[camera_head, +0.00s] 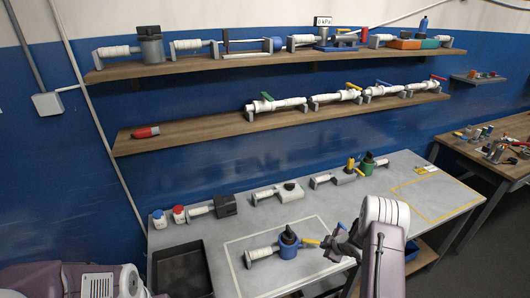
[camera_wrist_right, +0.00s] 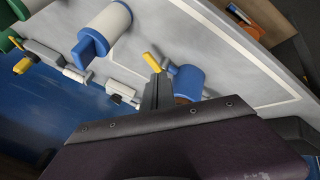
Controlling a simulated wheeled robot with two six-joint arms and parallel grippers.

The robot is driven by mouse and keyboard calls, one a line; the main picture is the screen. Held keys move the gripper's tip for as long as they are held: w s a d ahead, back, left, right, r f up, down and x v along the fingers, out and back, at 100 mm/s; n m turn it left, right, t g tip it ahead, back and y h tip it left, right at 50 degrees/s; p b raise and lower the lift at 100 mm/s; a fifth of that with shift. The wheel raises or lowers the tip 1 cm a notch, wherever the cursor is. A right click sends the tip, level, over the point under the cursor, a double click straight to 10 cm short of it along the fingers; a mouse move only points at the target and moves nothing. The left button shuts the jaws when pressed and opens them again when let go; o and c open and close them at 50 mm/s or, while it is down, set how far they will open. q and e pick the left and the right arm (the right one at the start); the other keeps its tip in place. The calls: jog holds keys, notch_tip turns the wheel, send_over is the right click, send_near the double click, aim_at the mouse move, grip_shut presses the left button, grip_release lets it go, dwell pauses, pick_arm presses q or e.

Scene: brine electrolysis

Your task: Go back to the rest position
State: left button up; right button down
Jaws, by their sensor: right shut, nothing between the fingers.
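My right gripper (camera_head: 338,243) is shut and empty, above the grey table, just right of a white pipe fitting with a blue body (camera_head: 288,243) and a yellow handle (camera_head: 308,241). In the right wrist view the gripper (camera_wrist_right: 157,92) appears beside a blue cylinder (camera_wrist_right: 187,82) and a yellow handle (camera_wrist_right: 152,62). I cannot tell whether it touches them. The fitting stands inside a white outlined rectangle on the table. Part of my left arm shows at the lower left of the head view; its gripper is not in view.
The grey table (camera_head: 400,160) holds a black tray (camera_head: 183,270) at front left and several fittings along the back. A yellow outlined area (camera_head: 440,218) at right is mostly clear. Two wall shelves (camera_head: 190,140) carry fittings. A wooden bench (camera_head: 512,165) stands at far right.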

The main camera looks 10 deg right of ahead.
jog(key=w+a+r+n+t+b, duration=0.2)
jog(key=w+a+r+b, duration=0.2)
jog(key=w+a+r, duration=0.45)
jog(key=s+a+r+m+b, duration=0.2)
jog(key=s+a+r, duration=0.2)
jog(key=a+r, duration=0.35)
jog(key=s+a+f+m+g, duration=0.1)
jog(key=s+f+m+g, duration=0.1)
jog(key=s, duration=0.7)
jog(key=s+a+f+m+g+b, duration=0.1)
jog(key=s+m, duration=0.4)
jog(key=s, duration=0.5)
jog(key=s+a+f+m+g, duration=0.1)
jog(key=s+f+m+g, duration=0.2)
jog(key=s, duration=0.7)
jog(key=shift+a+m+g+h, duration=0.3)
jog(key=shift+a+g, duration=0.1)
jog(key=shift+g, duration=0.7)
